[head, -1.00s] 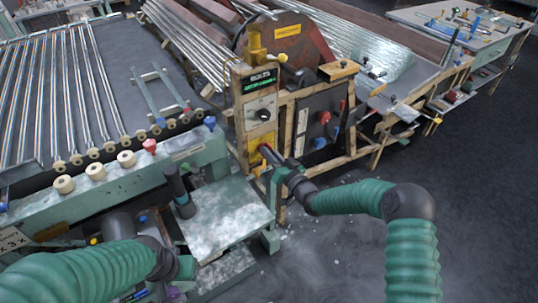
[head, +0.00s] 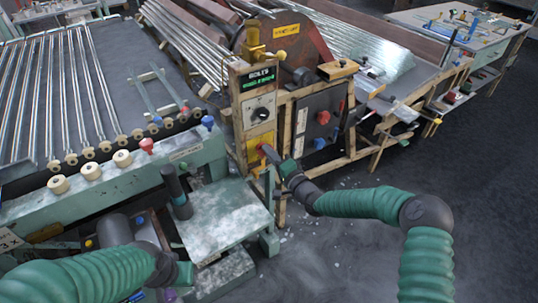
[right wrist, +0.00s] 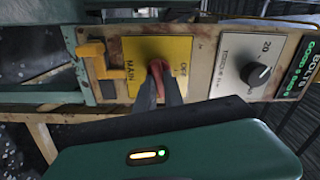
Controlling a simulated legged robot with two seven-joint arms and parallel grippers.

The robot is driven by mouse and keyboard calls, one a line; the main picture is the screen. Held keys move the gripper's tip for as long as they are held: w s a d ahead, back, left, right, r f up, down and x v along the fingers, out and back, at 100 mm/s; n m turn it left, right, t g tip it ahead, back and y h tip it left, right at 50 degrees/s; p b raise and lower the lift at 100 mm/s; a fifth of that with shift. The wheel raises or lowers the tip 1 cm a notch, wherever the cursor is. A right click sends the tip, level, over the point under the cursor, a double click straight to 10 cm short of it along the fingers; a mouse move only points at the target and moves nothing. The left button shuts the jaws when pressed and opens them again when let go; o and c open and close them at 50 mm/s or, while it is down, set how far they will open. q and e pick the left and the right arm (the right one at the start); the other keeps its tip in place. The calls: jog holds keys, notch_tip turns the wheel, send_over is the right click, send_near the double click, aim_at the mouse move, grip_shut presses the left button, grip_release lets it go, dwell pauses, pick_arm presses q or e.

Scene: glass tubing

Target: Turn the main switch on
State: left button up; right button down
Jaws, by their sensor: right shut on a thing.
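The main switch is a red handle (right wrist: 157,68) on a yellow plate (right wrist: 179,48) marked MAIN and OFF, seen sideways in the right wrist view. In the head view the yellow plate (head: 262,139) sits low on the front of the control post. My right gripper (right wrist: 160,88) is shut on the red handle, a finger on each side; the fingers hide part of it. In the head view the right gripper (head: 271,155) reaches the plate from the lower right. My left arm is at the lower left; its green end piece (head: 186,273) shows, but its fingers cannot be made out.
Above the switch are a black knob (head: 261,114) and a lit green display (head: 260,82). A dark panel (head: 320,117) with red and blue knobs is to the right. A pale bench (head: 223,215) stands below left. Open floor (head: 345,260) lies at lower right.

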jog(key=shift+d+f+m+b, duration=0.1)
jog(key=shift+m+b, duration=0.05)
jog(key=shift+m, duration=0.5)
jog(key=shift+d+f+m+b, duration=0.1)
jog(key=shift+m+b, duration=0.05)
jog(key=shift+m, duration=0.5)
jog(key=c, duration=1.6)
grip_release()
jog(key=shift+o, duration=0.8)
jog(key=shift+w, duration=0.1)
